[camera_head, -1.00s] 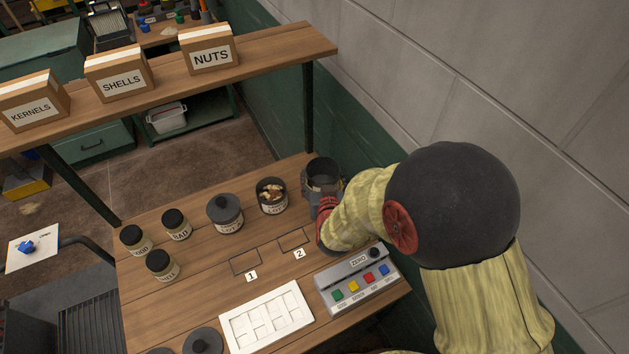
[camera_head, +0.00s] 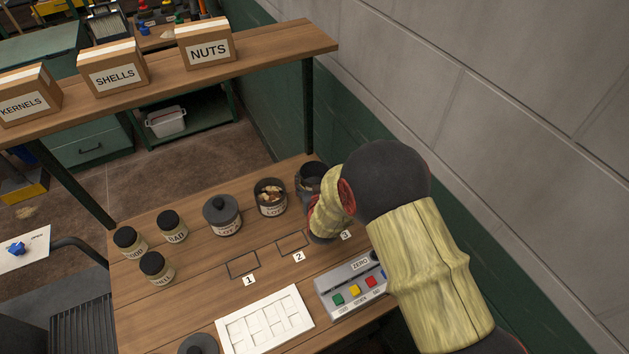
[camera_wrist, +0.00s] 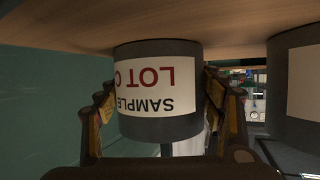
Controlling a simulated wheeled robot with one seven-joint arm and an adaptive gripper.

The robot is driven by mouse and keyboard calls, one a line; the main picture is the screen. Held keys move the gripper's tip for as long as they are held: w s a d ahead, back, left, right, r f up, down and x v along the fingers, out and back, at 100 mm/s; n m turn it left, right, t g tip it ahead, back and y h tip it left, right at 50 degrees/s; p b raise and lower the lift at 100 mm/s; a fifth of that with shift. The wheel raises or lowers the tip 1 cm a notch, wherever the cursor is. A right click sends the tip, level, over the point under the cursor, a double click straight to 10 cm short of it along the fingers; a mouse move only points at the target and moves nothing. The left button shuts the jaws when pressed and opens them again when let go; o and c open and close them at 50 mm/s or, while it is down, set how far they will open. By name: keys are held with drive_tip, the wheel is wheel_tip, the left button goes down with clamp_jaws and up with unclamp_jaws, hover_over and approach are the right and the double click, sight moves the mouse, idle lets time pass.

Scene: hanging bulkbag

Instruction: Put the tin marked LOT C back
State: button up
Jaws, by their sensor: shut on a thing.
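The tin marked LOT C (camera_wrist: 158,90) fills the middle of the wrist view, its red and black label upside down in the picture. It is a dark grey cylinder; in the head view the open tin (camera_head: 311,176) is at the table's far right corner, partly hidden by my arm. My gripper (camera_wrist: 160,112) is shut on it, a finger at each side of the tin. The tin's base is at or very near the wooden tabletop; I cannot tell if it touches. A lidded tin (camera_head: 222,216) and an open tin of nuts (camera_head: 270,198) stand to its left in a row.
Several dark-lidded jars (camera_head: 172,227) stand at the left. Marked outlines 1 (camera_head: 243,265) and 2 (camera_head: 292,242) are empty. A white tray (camera_head: 265,320) and a button box (camera_head: 352,287) lie in front. A wall (camera_head: 480,90) is close at the right.

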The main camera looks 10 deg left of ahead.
drive_tip(key=shift+r, duration=0.15)
drive_tip(key=shift+f, duration=0.25)
drive_tip(key=o, duration=1.3)
drive_tip(key=shift+c, duration=0.2)
drive_tip(key=shift+o, duration=0.2)
drive_tip(key=shift+r, duration=0.1)
drive_tip(key=shift+r, duration=0.15)
drive_tip(key=shift+s+r, duration=0.15)
drive_tip(key=shift+s, duration=0.2)
drive_tip(key=p+v, duration=0.2)
drive_tip(key=v, duration=0.9)
drive_tip(key=shift+s+d, duration=0.1)
drive_tip(key=shift+s, duration=0.05)
